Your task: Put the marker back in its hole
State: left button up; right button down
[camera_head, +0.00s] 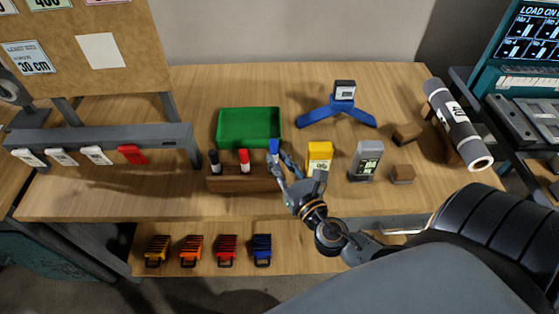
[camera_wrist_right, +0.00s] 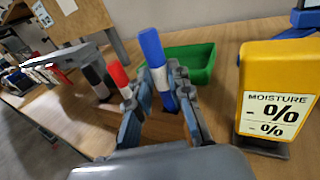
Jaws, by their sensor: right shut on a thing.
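A blue marker (camera_head: 273,146) is gripped by my right gripper (camera_head: 278,160) at the right end of a wooden marker block (camera_head: 238,184). In the right wrist view the blue marker (camera_wrist_right: 152,48) stands slightly tilted between the two fingers (camera_wrist_right: 161,78). Its top is higher than those of the red marker (camera_head: 244,157) and the black marker (camera_head: 214,157), which stand upright in the block. My left gripper is not in view.
A green tray (camera_head: 249,109) lies behind the block. A yellow moisture meter (camera_head: 319,155) stands close right of my right gripper, then a grey meter (camera_head: 367,158). A blue stand (camera_head: 337,116) is farther back. A rack (camera_head: 105,139) stands at left.

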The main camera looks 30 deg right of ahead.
jog(key=shift+f+b, duration=1.3)
jog(key=shift+f, duration=0.25)
jog(key=c, duration=1.1)
grip_release()
jog(key=shift+c, duration=0.2)
jog(key=shift+s, duration=0.1)
jog(key=shift+s, duration=0.3)
jog(key=s+a, duration=0.1)
jog(key=s, duration=1)
jog(key=shift+s, duration=0.15)
